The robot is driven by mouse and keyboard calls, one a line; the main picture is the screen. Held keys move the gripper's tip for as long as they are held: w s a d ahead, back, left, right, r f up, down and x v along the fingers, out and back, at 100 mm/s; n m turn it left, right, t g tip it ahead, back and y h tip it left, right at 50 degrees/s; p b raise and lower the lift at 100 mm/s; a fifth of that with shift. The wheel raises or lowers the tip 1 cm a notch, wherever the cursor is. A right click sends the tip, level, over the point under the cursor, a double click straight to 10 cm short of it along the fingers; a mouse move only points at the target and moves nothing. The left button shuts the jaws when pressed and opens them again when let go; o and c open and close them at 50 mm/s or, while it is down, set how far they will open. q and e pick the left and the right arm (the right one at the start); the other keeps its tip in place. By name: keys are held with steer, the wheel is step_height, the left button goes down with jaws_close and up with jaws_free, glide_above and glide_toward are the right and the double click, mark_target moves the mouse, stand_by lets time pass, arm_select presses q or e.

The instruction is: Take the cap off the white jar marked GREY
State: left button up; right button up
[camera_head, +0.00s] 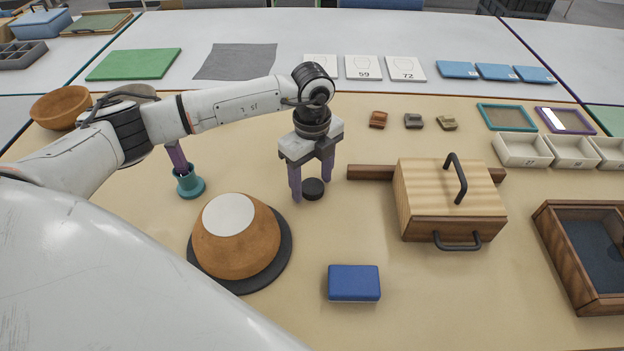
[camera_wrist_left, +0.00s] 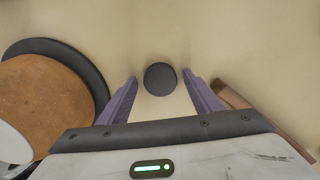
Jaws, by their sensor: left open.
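A small dark round piece, like a cap (camera_head: 313,189), stands on the tan table; it also shows in the left wrist view (camera_wrist_left: 160,79). Its side looks dark too. I cannot make out a white jar or the word GREY in either view. My left gripper (camera_head: 310,191) is open and points down over the dark piece. Its purple fingers (camera_wrist_left: 160,76) stand on either side of the piece, with gaps on both sides in the left wrist view. My right gripper is not in view.
An upturned brown bowl (camera_head: 236,246) on a dark disc (camera_head: 281,260) stands left of the gripper. A wooden box (camera_head: 420,202) with black handles and a brown bar (camera_head: 368,173) lies to the right. A blue block (camera_head: 354,282) lies in front. A teal holder (camera_head: 190,187) stands left.

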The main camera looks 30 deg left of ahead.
mark_target(312, 186)
arm_select(q)
step_height(312, 186, up, 12)
stand_by(0.4)
